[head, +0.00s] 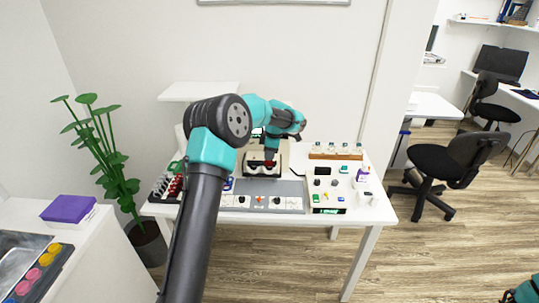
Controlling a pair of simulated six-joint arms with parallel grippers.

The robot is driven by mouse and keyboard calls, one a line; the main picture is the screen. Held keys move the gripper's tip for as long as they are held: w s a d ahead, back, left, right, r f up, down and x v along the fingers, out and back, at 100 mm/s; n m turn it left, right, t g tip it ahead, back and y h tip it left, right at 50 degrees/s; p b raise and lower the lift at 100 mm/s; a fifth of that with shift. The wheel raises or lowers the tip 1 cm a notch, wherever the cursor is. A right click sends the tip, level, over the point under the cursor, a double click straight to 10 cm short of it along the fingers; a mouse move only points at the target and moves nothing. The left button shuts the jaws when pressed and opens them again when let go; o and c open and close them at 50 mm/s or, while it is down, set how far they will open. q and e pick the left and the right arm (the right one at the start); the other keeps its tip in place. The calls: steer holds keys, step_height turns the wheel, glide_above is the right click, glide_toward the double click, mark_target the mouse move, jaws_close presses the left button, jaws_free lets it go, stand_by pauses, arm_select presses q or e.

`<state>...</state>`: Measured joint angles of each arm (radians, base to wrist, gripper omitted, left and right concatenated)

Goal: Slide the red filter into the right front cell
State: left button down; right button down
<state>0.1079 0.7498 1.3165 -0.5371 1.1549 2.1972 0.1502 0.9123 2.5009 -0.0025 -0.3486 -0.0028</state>
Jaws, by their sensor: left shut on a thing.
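My left arm reaches in from the lower left over the white table (325,237). My left gripper (270,156) is shut, pointing down at a beige device (282,163) at the back middle of the table. A small dark red piece (269,163), seemingly the red filter, shows at its fingertips. The piece is low at the device's front; I cannot tell whether it is inside a cell or above one. The cells are too small to make out, and my arm hides part of the device. My right gripper is not in view.
A grey panel (287,187) with small parts lies in front of the device. A beige board (328,185) with parts stands to the right, a wooden rack (335,156) of bottles behind it. A rack of red and white items (166,187) is at the left.

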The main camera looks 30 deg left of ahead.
arm_select(q)
steer(key=shift+f, duration=1.5)
steer(key=c, duration=1.2)
jaws_free()
steer(key=shift+o, duration=0.2)
step_height(320, 180, up, 17)
steer(key=w+d, duration=0.1)
steer(key=d, duration=0.1)
steer(key=shift+d, duration=0.15)
steer(key=shift+w, duration=0.1)
